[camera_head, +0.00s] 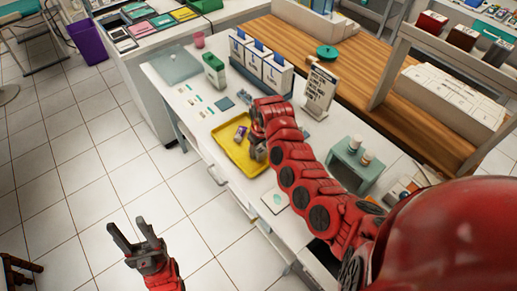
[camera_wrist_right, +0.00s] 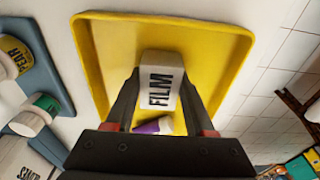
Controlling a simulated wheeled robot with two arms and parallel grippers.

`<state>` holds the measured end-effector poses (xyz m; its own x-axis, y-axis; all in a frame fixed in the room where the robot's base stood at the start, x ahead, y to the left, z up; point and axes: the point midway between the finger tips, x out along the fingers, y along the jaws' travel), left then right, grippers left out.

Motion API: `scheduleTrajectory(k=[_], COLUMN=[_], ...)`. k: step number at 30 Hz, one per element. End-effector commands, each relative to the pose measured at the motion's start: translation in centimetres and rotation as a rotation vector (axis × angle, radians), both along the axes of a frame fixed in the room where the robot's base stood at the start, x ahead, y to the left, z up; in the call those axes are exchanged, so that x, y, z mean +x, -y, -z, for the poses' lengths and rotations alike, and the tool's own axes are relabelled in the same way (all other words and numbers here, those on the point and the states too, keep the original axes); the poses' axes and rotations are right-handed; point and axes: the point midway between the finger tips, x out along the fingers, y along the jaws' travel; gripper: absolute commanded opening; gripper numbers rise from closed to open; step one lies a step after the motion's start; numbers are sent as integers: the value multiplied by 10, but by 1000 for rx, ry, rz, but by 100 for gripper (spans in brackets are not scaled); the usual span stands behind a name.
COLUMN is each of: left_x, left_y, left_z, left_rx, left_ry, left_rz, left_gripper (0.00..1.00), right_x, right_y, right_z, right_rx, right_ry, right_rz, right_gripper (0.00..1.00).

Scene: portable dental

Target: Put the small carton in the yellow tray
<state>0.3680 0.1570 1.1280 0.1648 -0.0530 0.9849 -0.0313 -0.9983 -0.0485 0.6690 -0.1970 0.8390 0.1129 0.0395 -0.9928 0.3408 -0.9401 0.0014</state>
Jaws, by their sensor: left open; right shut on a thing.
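The small white carton marked FILM (camera_wrist_right: 160,80) is between the fingers of my right gripper (camera_wrist_right: 160,92), which is shut on it. In the right wrist view it is held in front of the yellow tray (camera_wrist_right: 205,28); I cannot tell whether it touches the tray floor. In the head view the yellow tray (camera_head: 237,158) lies on the white counter, and my right gripper (camera_head: 259,151) is over its right part, mostly hiding the carton. A purple and white item (camera_head: 240,133) lies in the tray. My left gripper (camera_head: 127,224) is open and empty, over the floor.
White boxes with blue tops (camera_head: 262,66), a green and white carton (camera_head: 214,71) and a sign (camera_head: 319,91) stand behind the tray. A grey-green stand with bottles (camera_head: 354,166) is to the right. Small flat items lie on the counter left of the tray.

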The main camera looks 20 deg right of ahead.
Motion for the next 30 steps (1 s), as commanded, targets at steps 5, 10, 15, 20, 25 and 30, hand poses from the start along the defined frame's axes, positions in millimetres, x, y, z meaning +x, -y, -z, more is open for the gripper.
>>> scheduleTrajectory(k=[5,10,15,20,25,30], left_x=[0,0,0,0,0,0], left_y=[0,0,0,0,0,0], left_z=[0,0,-1,2,10,21], left_rx=[0,0,0,0,0,0], left_ry=[0,0,0,0,0,0], left_rz=[0,0,0,0,0,0], left_gripper=[50,50,50,50,50,50], right_x=[0,0,0,2,-2,-6], right_y=[0,0,0,0,1,3], right_z=[0,0,-2,-14,-41,-79], right_rx=[0,0,0,-1,1,0], right_ry=[0,0,1,9,7,9], right_rz=[0,0,0,0,1,1], right_gripper=[81,84,84,84,84,84])
